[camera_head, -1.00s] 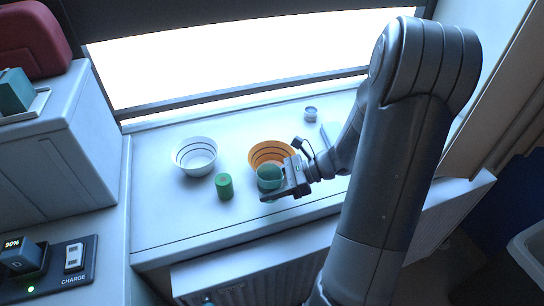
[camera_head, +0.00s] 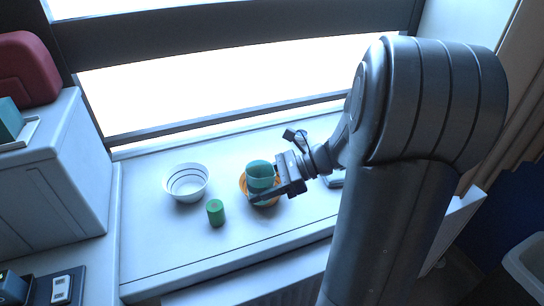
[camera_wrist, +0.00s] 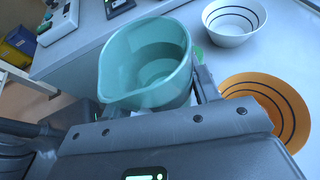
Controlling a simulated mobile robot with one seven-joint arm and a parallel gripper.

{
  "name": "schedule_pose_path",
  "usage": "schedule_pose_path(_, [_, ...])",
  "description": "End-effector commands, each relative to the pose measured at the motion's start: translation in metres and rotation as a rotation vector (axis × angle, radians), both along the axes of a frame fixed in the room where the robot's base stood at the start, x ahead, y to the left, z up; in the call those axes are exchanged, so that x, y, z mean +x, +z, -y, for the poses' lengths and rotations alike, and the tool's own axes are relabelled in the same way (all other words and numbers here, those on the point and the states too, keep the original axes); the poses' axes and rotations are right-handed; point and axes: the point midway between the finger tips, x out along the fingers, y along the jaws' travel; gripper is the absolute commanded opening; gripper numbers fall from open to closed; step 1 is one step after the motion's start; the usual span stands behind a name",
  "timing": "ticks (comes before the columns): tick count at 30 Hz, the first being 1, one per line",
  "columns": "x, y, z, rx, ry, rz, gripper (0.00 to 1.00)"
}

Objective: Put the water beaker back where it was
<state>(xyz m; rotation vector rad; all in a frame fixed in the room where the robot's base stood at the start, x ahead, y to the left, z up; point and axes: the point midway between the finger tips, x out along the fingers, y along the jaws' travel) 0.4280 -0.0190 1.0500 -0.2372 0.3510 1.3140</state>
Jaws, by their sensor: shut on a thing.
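The water beaker is a teal cup (camera_head: 261,172) with a pouring lip. My gripper (camera_head: 268,190) is shut on it and holds it upright, in front of and partly over the orange bowl (camera_head: 243,186) in the head view. In the wrist view the beaker (camera_wrist: 146,62) stands between my fingers, its open top facing the camera; I cannot tell whether it holds water. The orange bowl (camera_wrist: 272,98) lies to its right there, apart from it. Whether the beaker's base touches the sill is hidden.
A white bowl (camera_head: 186,181) and a green cylinder (camera_head: 215,212) stand on the white sill (camera_head: 150,240) to the left of my gripper. The sill's front left is clear. The window runs along the back. A charger (camera_head: 62,287) sits at the lower left.

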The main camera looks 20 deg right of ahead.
Motion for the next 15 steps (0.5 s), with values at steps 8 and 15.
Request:
schedule_pose_path(8, [0.009,0.015,0.007,-0.003,-0.021,0.001,0.29])
schedule_pose_path(15, [0.036,0.015,0.028,-0.013,-0.086,0.003,0.29])
